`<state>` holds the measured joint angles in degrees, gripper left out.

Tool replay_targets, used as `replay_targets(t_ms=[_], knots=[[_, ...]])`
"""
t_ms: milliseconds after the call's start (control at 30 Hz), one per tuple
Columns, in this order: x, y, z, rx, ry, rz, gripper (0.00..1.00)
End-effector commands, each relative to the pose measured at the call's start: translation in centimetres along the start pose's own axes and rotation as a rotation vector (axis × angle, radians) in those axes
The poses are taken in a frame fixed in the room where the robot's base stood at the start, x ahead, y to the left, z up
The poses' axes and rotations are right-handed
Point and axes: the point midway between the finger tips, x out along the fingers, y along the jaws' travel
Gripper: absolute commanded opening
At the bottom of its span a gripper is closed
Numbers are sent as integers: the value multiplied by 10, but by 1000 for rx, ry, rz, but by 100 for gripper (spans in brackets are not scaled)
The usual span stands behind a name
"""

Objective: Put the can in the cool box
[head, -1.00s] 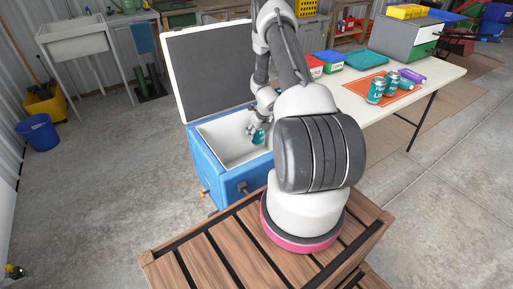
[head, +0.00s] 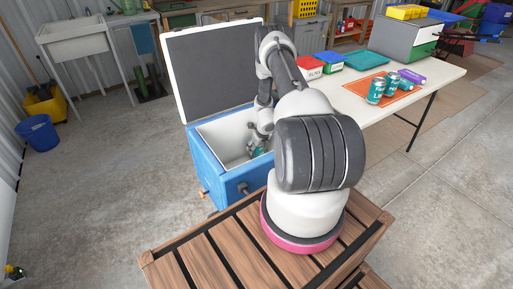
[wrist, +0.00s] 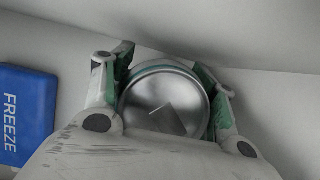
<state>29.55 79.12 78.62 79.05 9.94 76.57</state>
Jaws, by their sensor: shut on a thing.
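The blue cool box (head: 207,172) stands on the floor with its lid (head: 213,72) raised, dark on the inside. My gripper (head: 257,149) is down inside its white interior. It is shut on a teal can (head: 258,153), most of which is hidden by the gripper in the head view. In the wrist view the can's silver end (wrist: 165,98) faces the camera, between the two fingers of my gripper (wrist: 166,85). The white inner walls are close around it. I cannot tell whether the can touches the box floor.
A blue freeze pack (wrist: 24,112) lies in the box, left of the can in the wrist view. A blue bucket (head: 38,132) stands at left.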

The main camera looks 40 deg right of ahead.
Motion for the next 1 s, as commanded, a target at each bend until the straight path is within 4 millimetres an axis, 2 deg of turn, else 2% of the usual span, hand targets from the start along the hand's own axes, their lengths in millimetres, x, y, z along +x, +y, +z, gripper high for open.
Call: replay_targets(t_ms=[33, 133, 467, 567, 667, 1000], knots=[[1, 0, 0, 0, 0, 0, 61], [0, 0, 0, 0, 0, 0, 79], [0, 0, 0, 0, 0, 0, 79], [-7, -1, 2, 1, -1, -1, 79], [-22, -1, 2, 3, -2, -1, 79], [-96, -1, 2, 1, -1, -1, 79]])
